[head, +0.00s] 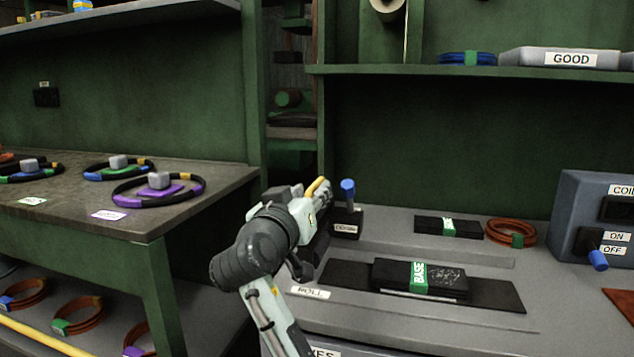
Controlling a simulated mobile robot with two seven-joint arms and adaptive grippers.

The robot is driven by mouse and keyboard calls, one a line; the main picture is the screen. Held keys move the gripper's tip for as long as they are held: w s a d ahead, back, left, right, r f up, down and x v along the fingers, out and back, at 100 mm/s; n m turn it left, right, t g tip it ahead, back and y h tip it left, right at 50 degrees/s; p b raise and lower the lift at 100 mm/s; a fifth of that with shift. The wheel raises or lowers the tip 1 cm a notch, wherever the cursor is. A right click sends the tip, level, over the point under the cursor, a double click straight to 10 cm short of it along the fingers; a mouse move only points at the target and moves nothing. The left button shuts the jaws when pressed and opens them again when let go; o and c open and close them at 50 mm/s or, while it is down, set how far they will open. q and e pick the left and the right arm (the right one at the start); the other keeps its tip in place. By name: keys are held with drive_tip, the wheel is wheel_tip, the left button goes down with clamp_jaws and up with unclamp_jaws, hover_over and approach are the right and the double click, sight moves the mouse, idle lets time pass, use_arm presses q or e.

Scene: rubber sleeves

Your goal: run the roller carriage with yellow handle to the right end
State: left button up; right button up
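The yellow handle (316,187) shows as a short tilted bar at the fingers of my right gripper (321,194). The fingers overlap it in the head view; whether they are closed on it I cannot tell. The roller carriage is mostly hidden behind my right gripper and wrist; a dark part (319,243) that may belong to it shows beside them. This is at the left end of the bench top, above the label ROLL (310,292). My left gripper is not in view.
Right of the gripper stand a dark box with a blue-knobbed lever (348,188) and a black block with a green BASE band (419,276) on a dark mat (508,296). A grey switch box (577,215) stands at right. A shelf (400,70) hangs above.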

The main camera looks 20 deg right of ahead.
sight(318, 180)
drive_tip(key=x, duration=0.4)
drive_tip(key=shift+d+r+p, duration=0.1)
drive_tip(key=shift+d+p, duration=0.05)
drive_tip(key=shift+p, duration=0.15)
drive_tip(key=shift+w+d, duration=0.3)
drive_tip(key=shift+w, duration=0.2)
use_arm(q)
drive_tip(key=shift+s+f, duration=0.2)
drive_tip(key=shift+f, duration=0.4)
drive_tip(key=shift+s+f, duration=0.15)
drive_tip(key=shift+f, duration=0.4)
use_arm(e)
clamp_jaws()
